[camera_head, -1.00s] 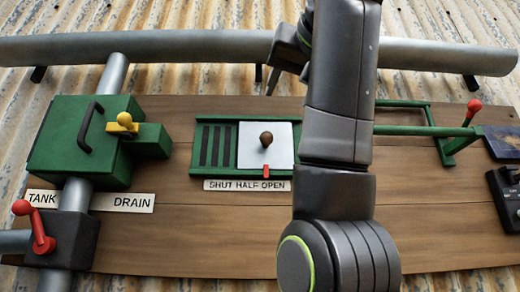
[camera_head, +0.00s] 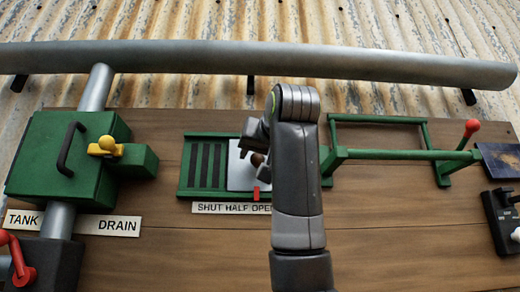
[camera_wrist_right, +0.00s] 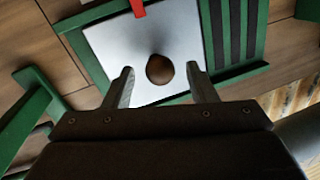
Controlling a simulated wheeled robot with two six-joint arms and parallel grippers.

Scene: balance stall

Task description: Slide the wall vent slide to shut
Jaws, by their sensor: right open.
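The wall vent is a green frame with dark slats (camera_head: 206,165) at its left and a pale sliding plate (camera_head: 238,178) at its right. A brown round knob (camera_head: 257,159) stands on the plate, partly hidden by my right gripper (camera_head: 253,156). In the right wrist view the knob (camera_wrist_right: 159,69) shows between the two spread fingertips of my right gripper (camera_wrist_right: 160,72), apart from both. Their depth relative to the knob is hard to tell. My left gripper is out of view.
A green box (camera_head: 62,165) with a black handle and a yellow valve (camera_head: 105,147) is at the left, a red lever (camera_head: 20,262) below it. A green rail (camera_head: 400,155) with a red knob is at the right. A grey pipe (camera_head: 250,58) runs above.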

